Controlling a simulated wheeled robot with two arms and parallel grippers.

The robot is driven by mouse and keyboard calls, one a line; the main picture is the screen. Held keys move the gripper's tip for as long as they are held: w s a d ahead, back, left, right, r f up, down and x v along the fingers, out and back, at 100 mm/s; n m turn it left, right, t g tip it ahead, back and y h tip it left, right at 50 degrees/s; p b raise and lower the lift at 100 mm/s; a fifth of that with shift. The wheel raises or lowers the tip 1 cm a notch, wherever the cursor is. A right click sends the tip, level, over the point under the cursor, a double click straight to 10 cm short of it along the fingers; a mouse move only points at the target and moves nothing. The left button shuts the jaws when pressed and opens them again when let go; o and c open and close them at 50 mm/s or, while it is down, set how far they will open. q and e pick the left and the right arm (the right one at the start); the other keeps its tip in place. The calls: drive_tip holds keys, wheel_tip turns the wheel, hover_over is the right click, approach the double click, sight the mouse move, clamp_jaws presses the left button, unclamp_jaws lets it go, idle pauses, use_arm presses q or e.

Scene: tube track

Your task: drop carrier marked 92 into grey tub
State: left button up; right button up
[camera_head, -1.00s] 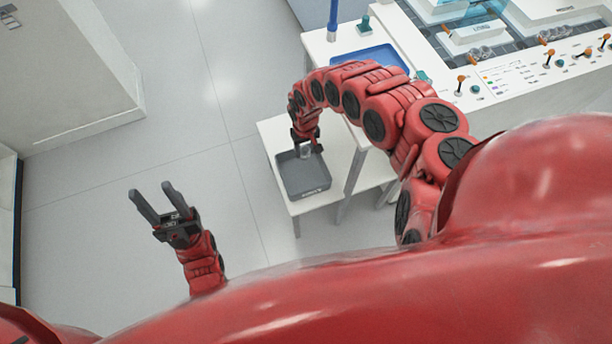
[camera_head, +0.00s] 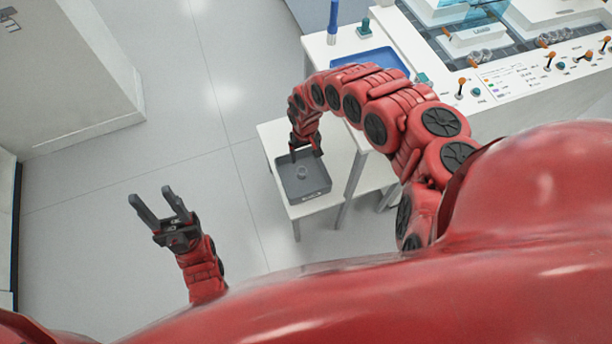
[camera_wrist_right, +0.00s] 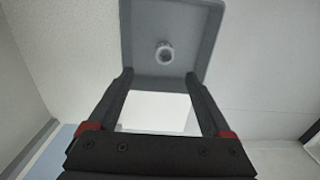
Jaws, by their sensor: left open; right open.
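The grey tub (camera_head: 312,187) stands on a low white side table. A small pale round carrier (camera_head: 302,172) lies inside on its floor; its number cannot be read. In the right wrist view the carrier (camera_wrist_right: 164,53) sits near the middle of the tub (camera_wrist_right: 195,20), beyond my fingertips. My right gripper (camera_head: 306,153) is open and empty above the tub's far edge, apart from the carrier; it also shows in the wrist view (camera_wrist_right: 158,75). My left gripper (camera_head: 155,202) is open and empty over the floor at the left.
The low white table (camera_head: 275,130) has bare top around the tub. A white cabinet (camera_head: 60,80) stands at the left. The floor between is clear.

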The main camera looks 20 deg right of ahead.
wheel_tip(320, 180, up, 17)
drive_tip(key=p, duration=0.5)
drive_tip(key=shift+p, duration=0.3)
drive_tip(key=shift+f, duration=0.1)
